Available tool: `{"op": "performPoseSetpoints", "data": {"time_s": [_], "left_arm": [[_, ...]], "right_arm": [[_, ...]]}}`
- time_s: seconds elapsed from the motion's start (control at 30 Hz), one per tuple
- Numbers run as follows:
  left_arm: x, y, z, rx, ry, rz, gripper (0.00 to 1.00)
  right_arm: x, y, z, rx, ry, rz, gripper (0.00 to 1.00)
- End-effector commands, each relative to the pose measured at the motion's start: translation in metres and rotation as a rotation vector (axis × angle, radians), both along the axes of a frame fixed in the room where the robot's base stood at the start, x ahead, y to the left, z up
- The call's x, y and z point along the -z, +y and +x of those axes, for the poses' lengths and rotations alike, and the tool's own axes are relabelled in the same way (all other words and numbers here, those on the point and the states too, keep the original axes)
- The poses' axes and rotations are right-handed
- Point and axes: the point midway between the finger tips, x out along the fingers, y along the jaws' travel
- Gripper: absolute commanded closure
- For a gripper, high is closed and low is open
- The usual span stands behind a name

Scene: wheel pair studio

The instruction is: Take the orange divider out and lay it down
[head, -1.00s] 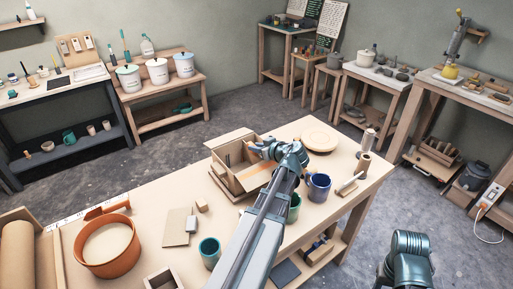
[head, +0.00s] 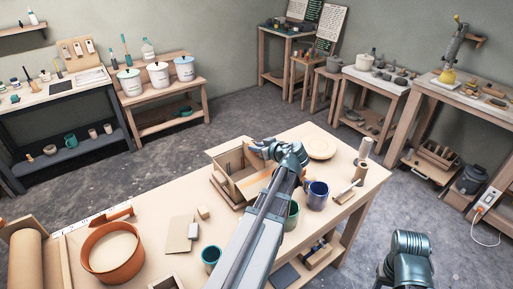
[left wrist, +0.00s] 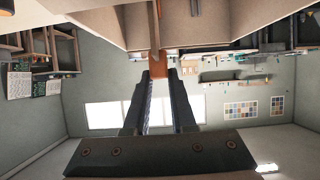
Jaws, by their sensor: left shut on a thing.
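The open cardboard box (head: 222,157) stands on the wooden table, near its far edge. My left gripper (head: 262,148) is over the box's right side, and my own arm hides part of the box. In the left wrist view my left gripper (left wrist: 158,76) is shut on the orange divider (left wrist: 157,67). I cannot tell how much of the divider is inside the box. My right gripper is out of view.
A blue mug (head: 317,194) and a green cup (head: 291,215) stand right of my left arm. A round pale disc (head: 320,147) lies behind them. A terracotta tub (head: 112,262) and a flat board (head: 181,234) are at left.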

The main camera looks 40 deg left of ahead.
Motion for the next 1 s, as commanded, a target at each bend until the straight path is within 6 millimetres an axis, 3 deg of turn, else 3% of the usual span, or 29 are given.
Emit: {"op": "performPoseSetpoints", "data": {"time_s": [0.2,1.0], "left_arm": [[-0.019,0.0,0.0,0.0,0.0,0.0,1.0],[-0.029,0.0,0.0,0.0,0.0,0.0,1.0]], "right_arm": [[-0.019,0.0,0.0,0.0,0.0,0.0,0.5],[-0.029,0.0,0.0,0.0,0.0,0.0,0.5]]}}
